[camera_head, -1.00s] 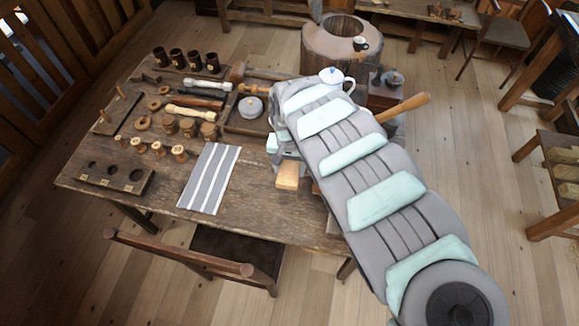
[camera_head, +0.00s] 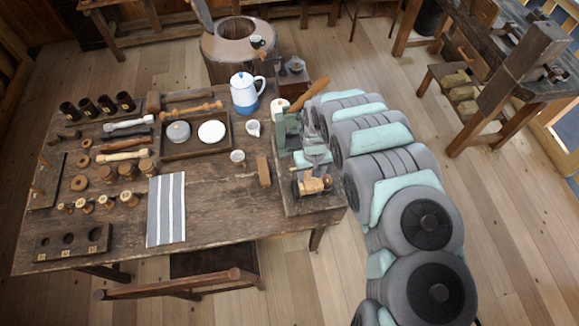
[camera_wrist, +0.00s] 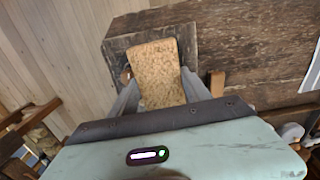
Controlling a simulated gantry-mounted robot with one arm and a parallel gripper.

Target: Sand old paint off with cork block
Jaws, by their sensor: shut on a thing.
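My gripper (camera_wrist: 158,95) is shut on a tan, speckled cork block (camera_wrist: 158,75), held between its two fingers in the wrist view. In the head view my gripper (camera_head: 311,176) and the cork block (camera_head: 313,186) are small, over the dark wooden board (camera_head: 300,206) at the table's right end. A bit of wood beside the block's left edge in the wrist view is mostly hidden. Whether the block touches anything beneath is unclear. I cannot make out old paint on any piece.
A pale wooden block (camera_head: 263,170) lies left of the board. A green device (camera_head: 281,132) stands behind my gripper. The tray (camera_head: 196,152), cups, blue-and-white pot (camera_head: 245,92), striped cloth (camera_head: 166,209) and several spools occupy the table. Bare tabletop lies right of the cloth.

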